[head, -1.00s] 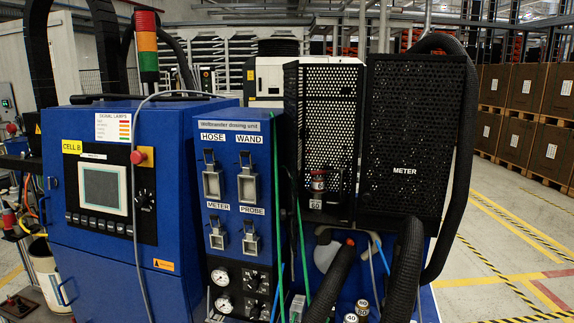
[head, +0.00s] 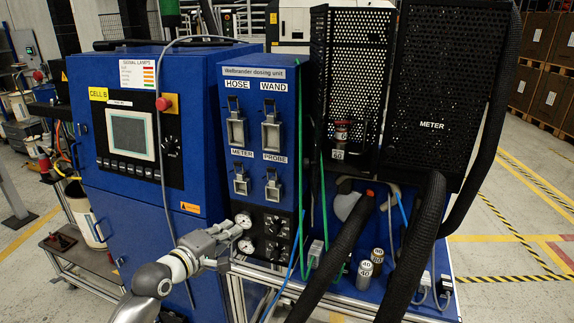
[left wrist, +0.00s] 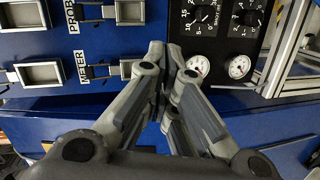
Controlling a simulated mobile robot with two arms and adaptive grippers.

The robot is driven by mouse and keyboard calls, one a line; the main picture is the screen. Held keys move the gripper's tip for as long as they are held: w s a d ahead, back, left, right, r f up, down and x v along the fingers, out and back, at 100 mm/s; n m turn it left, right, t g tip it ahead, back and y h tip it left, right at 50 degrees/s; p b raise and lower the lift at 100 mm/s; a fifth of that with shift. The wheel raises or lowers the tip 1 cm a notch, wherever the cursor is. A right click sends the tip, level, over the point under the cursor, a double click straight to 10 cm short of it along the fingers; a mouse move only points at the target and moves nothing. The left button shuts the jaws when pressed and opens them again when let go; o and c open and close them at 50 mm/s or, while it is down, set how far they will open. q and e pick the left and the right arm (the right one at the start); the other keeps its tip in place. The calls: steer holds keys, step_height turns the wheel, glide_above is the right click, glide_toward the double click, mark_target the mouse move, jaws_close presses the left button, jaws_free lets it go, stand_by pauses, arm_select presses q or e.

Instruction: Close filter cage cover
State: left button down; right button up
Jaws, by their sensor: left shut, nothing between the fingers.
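A black perforated cage (head: 350,95) stands on top of the blue bench at the upper right. Next to it on the right is a black perforated panel (head: 432,95) marked METER, turned at an angle to it. I cannot tell which of these is the cover or how they join. A small cartridge marked 60 (head: 341,138) sits at the foot of the left cage. My left gripper (head: 232,232) is shut and empty, in front of the dosing unit's gauges, below and left of the cage and apart from it. In the left wrist view its fingers (left wrist: 168,52) meet before the panel. My right gripper is not in view.
The dosing unit (head: 263,80) has HOSE, WAND, METER and PROBE holders. Thick black hoses (head: 415,245) rise in front of the cage. A blue cabinet (head: 150,220) is at left. Free floor lies right.

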arm_select(q)
steer(key=s+d+r+h, duration=0.2)
steer(key=r, duration=0.6)
steer(key=s+d+r+h, duration=0.2)
steer(key=d+r, duration=0.1)
steer(key=r, duration=0.4)
steer(key=s+d+p+x, duration=0.1)
steer(key=p+x, duration=0.4)
steer(key=x, duration=0.7)
steer(key=shift+d+r+t, duration=0.3)
steer(key=shift+d+r, duration=0.15)
steer(key=shift+d, duration=0.05)
steer(key=shift+w, duration=0.1)
